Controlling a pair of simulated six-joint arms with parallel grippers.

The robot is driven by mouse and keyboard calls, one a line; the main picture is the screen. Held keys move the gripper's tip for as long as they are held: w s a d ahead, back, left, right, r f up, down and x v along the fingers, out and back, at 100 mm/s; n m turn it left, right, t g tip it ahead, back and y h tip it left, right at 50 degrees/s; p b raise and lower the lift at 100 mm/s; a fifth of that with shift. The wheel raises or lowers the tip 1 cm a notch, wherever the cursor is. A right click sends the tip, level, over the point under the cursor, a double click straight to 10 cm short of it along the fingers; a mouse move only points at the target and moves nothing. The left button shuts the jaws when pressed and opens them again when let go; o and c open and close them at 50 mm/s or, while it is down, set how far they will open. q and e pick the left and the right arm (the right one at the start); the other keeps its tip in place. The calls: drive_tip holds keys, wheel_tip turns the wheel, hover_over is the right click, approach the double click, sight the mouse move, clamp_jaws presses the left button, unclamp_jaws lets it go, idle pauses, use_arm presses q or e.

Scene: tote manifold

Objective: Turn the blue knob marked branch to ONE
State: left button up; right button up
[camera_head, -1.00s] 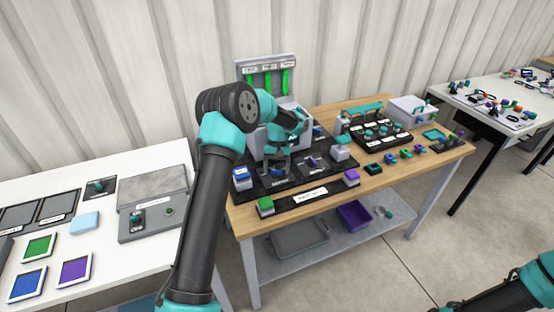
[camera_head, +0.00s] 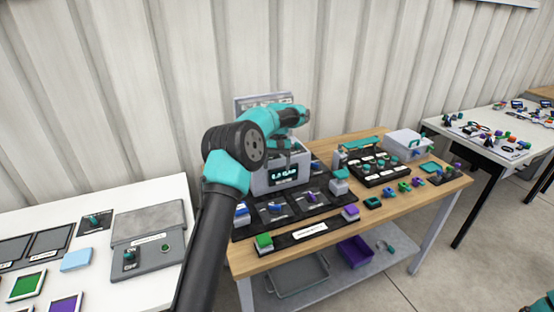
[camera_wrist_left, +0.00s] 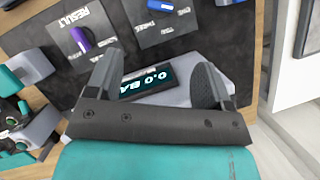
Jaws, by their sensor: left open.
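The blue knob (camera_head: 275,207) stands on a small dark plate on the black panel of the wooden bench. In the left wrist view the blue knob (camera_wrist_left: 160,4) is at the top edge, partly cut off, with small white labels beside it. Its exact pointing is too small to tell. A purple knob (camera_head: 310,196) stands to its right; it also shows in the left wrist view (camera_wrist_left: 82,38) beside the label RESULT. My left gripper (camera_wrist_left: 157,65) is open and empty above the grey display box (camera_head: 268,184), apart from the knob.
The display (camera_wrist_left: 147,80) reads 0.0 BAR. A green block (camera_head: 264,241) and a purple block (camera_head: 350,211) sit at the panel's front. A black rack (camera_head: 378,170) and a lidded bin (camera_head: 408,144) stand farther right. A white table (camera_head: 180,195) is on the left.

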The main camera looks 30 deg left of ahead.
use_arm(q)
drive_tip(key=shift+v, duration=1)
